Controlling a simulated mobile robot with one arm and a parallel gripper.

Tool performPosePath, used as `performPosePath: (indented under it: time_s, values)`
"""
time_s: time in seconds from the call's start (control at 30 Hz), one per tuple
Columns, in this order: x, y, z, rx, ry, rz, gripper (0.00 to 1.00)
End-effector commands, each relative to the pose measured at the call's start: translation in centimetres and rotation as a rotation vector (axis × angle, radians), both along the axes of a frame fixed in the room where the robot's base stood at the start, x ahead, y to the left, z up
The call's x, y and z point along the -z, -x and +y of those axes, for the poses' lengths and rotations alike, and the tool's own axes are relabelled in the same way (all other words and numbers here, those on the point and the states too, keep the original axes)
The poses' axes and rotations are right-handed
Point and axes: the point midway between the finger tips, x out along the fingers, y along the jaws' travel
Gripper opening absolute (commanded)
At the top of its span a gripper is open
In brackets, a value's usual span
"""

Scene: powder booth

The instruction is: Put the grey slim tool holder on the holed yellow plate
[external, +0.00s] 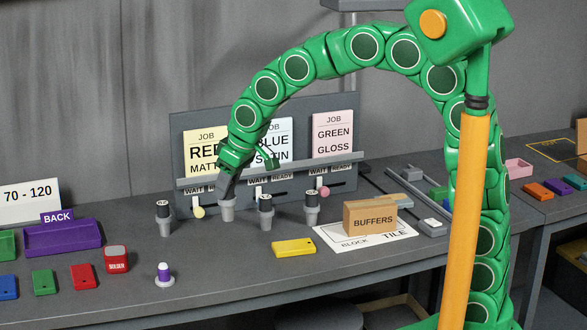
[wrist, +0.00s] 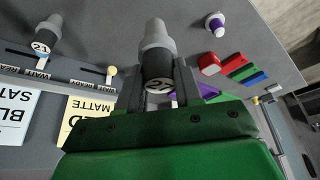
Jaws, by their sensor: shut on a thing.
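My gripper (external: 229,187) is shut around the dark upper part of a grey tool holder (external: 227,210), which points downward over the bench. In the wrist view the same holder (wrist: 154,38) sits between my fingers (wrist: 160,82), its numbered end facing the camera. I cannot tell whether its base touches the bench. The yellow plate (external: 292,247) lies flat on the bench, to the right and nearer the camera, with a small dark hole near its right end and nothing on it. The wrist view does not show this plate.
Other grey holders (external: 164,218) (external: 265,213) (external: 311,209) stand on both sides of my gripper. Behind is the job-card board (external: 300,165) with sliders. A cardboard box (external: 370,218) stands on the white sheet right of the plate. A purple-and-white piece (external: 164,275) stands front left.

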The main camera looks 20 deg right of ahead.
Motion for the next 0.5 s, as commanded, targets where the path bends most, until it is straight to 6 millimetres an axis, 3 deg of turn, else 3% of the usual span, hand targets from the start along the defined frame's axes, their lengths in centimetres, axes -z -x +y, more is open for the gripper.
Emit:
performPosePath:
  time_s: [0.17, 0.5]
  values:
    - [0.2, -0.3, -2.0, 0.079, 0.003, 0.004, 0.0]
    - [1.9, -2.1, -11.7, 0.515, 0.007, 0.008, 0.0]
